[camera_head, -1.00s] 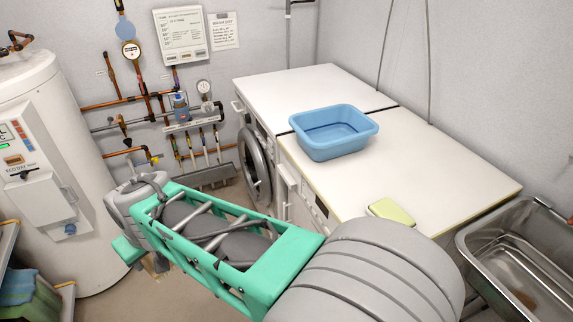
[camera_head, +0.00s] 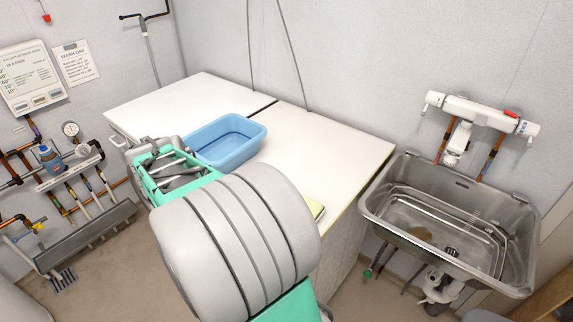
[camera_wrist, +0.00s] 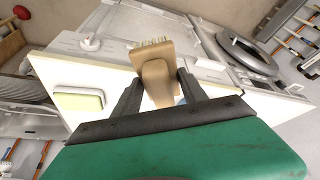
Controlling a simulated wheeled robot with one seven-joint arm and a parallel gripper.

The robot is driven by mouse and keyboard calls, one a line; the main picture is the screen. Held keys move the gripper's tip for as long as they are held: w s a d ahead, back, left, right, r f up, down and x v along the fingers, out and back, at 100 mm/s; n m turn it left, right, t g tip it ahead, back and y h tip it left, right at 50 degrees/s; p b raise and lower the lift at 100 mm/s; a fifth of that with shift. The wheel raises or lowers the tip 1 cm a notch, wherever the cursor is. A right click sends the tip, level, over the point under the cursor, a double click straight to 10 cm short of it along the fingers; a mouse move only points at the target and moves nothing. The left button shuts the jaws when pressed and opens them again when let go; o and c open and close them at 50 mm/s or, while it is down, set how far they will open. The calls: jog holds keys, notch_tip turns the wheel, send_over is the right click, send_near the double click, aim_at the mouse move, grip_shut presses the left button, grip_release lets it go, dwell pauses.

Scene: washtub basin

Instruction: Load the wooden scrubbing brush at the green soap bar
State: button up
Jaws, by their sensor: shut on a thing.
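In the wrist view my gripper (camera_wrist: 160,77) is shut on the wooden scrubbing brush (camera_wrist: 155,62). The brush is tan, and its pale bristles show at the far end, beyond the fingertips. The green soap bar (camera_wrist: 80,98) lies on the white top, left of the gripper and apart from the brush. In the head view only a yellow-green edge of the soap bar (camera_head: 318,211) shows beside my arm. My arm hides the rest of it. The gripper and brush cannot be made out in the head view.
A blue basin (camera_head: 228,143) stands on the white machine top (camera_head: 330,150), just behind my forearm. A steel sink (camera_head: 375,205) with a wall tap (camera_head: 480,112) is at the right. Pipes and a gauge (camera_head: 70,129) are on the left wall. The top's right part is clear.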

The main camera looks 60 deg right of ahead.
jog(key=s+d+r+m+g+y+p, duration=0.1)
jog(key=s+d+r+m+g+p, duration=0.15)
jog(key=s+d+m, duration=0.65)
jog(key=s+d+r+m+g+p, duration=0.1)
jog(key=s+d+m+g+p, duration=0.2)
jog(key=s+d+m, duration=0.5)
jog(key=shift+n, duration=0.9)
jog(key=shift+b+x, duration=1.8)
jog(key=shift+x, duration=1.55)
jog(key=shift+w, duration=0.1)
jog(key=shift+a+f+y+b, duration=0.1)
jog(key=shift+f+y+b, duration=0.2)
jog(key=shift+f+b, duration=0.4)
notch_tip(320, 180, up, 7)
jog(key=p, duration=0.4)
jog(key=shift+w+r, duration=0.1)
